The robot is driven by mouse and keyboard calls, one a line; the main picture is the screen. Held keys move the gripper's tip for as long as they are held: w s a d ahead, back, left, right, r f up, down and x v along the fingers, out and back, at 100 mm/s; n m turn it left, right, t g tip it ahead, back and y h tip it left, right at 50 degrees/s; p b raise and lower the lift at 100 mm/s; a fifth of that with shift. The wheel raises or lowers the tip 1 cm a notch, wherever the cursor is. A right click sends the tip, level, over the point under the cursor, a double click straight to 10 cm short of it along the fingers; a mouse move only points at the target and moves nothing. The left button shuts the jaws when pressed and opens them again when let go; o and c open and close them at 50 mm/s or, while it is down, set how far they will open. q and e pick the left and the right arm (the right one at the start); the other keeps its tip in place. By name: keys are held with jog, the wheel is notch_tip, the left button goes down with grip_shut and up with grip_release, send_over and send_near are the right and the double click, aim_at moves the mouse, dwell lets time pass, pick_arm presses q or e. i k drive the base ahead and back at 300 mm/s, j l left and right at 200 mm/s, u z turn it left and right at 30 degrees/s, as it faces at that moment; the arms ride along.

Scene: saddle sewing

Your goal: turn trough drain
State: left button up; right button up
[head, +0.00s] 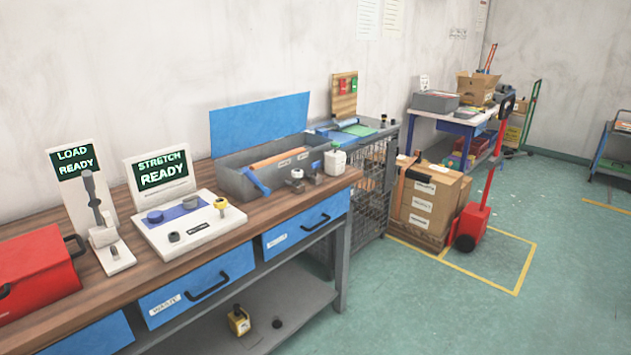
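A grey trough (232,184) stands on the wooden workbench with its blue lid (262,124) raised upright behind it. A brown, bar-like piece (278,155) lies along its inside. A blue lever (257,182) slants down at the trough's front left; it may be the drain handle, but I cannot tell for sure. Small metal fittings (297,175) sit at the trough's front, and a white bottle (335,160) stands at its right end. Neither of my grippers is in view.
A white control panel (190,226) with knobs, a "STRETCH READY" sign (160,172), a "LOAD READY" stand (75,163) and a red box (35,272) occupy the bench's left. Blue drawers (305,222) line its front. The green floor (430,310) at right is mostly clear.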

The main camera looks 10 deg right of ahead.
aim_at(314, 164)
jog(key=l+u, duration=0.1)
jog(key=u, duration=0.3)
jog(key=i+l+u, duration=0.1)
jog(key=u, duration=0.3)
jog(key=l+u, duration=0.1)
jog(key=u, duration=0.3)
jog(key=l+u, duration=0.2)
jog(key=l, duration=0.3)
jog(key=l+u, duration=0.25)
jog(key=l, duration=0.3)
jog(key=l+u, duration=0.2)
jog(key=l, duration=0.3)
jog(key=k+l+u, duration=0.1)
jog(key=l+u, duration=0.15)
jog(key=l, duration=0.25)
jog(key=k+l+u, duration=0.2)
jog(key=l, duration=0.3)
jog(key=i, duration=0.05)
